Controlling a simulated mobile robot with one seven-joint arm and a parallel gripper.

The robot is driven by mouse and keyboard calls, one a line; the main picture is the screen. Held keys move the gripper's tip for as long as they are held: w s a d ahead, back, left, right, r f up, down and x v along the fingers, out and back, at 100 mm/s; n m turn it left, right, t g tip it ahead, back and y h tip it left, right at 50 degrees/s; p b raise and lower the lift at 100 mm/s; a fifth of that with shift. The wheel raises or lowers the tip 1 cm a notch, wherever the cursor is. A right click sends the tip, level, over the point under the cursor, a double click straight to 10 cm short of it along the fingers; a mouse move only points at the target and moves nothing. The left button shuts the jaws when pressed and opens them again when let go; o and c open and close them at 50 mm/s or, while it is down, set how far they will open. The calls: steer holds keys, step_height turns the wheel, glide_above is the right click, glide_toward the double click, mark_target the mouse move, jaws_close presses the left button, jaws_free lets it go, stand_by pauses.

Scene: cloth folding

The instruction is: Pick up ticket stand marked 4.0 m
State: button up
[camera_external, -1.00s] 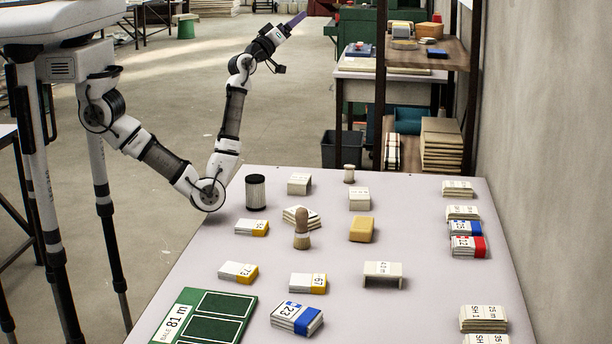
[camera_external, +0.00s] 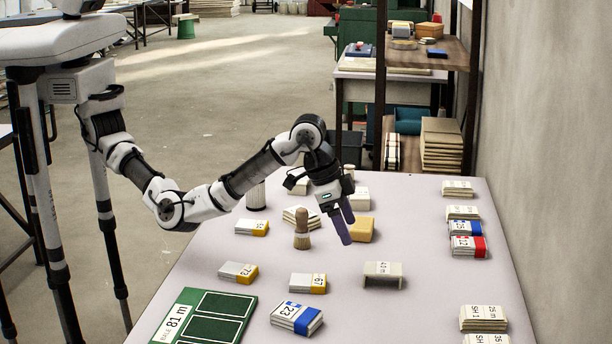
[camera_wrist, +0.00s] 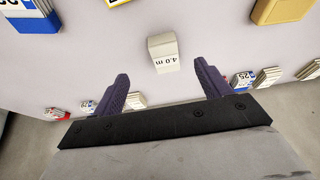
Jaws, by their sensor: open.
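The ticket stand (camera_external: 383,270) is a small pale bracket-shaped block on the table, right of centre in the external view. Its label is hard to read there. In the wrist view the stand (camera_wrist: 164,53) shows the label "4.0 m" upside down, ahead of and between my two fingers. My gripper (camera_external: 347,232) is open and empty, with purple fingers pointing down. It is above the table, behind and left of the stand in the external view, near the yellow block, and apart from the stand. It also shows in the wrist view (camera_wrist: 161,75).
A yellow block (camera_external: 362,229) and a wooden-handled brush (camera_external: 302,230) are near my gripper. Ticket stacks with yellow ends (camera_external: 308,283) and a blue end (camera_external: 297,317) lie left of the stand. More stacks (camera_external: 468,246) line the right edge. The table just right of the stand is clear.

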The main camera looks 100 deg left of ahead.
mark_target(367, 267)
steer(key=x, duration=0.7)
steer(key=shift+a+r, duration=0.1)
steer(key=shift+w+a+p+x, duration=0.1)
steer(key=shift+p+x, duration=0.25)
steer(key=shift+x, duration=1)
steer(key=shift+w+a+p+x, duration=0.1)
steer(key=shift+p+x, duration=0.25)
steer(key=shift+x, duration=1.05)
steer(key=shift+r, duration=0.1)
steer(key=shift+c, duration=0.3)
steer(key=c, duration=1)
